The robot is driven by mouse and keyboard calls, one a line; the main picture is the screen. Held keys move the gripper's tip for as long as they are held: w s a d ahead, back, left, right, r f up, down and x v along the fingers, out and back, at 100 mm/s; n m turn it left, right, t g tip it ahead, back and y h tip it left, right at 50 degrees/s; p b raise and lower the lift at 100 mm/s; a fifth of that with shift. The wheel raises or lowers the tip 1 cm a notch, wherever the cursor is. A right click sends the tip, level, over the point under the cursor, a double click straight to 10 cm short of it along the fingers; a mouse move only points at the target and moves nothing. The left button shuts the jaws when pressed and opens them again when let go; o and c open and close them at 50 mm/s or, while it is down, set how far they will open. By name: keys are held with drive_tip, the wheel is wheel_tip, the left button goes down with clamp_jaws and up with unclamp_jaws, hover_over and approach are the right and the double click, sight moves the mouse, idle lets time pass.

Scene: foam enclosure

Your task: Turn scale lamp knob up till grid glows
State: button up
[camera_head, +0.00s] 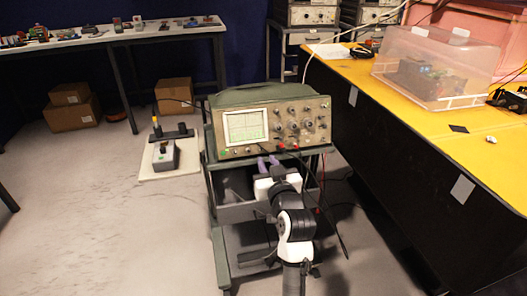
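The oscilloscope (270,122) stands on a small grey-green cart, its front panel facing me. Its screen (245,127) shows a pale green face with grid lines; how strongly the grid is lit is hard to judge. Several knobs (292,125) sit right of the screen, and small controls run along the panel's lower edge. I cannot tell which one is the scale lamp knob. My gripper (268,162) is just below the panel's lower edge, under the screen's right side. Contact with a control cannot be made out.
Probe leads hang from the panel front, right of my gripper. The cart's shelf (235,211) is below. A yellow bench (400,105) with a clear plastic box (437,65) stands right. A board with a small device (163,155) lies left on open floor.

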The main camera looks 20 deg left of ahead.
sight(261, 149)
drive_tip(key=x, duration=0.5)
drive_tip(key=shift+d, duration=0.1)
clamp_jaws()
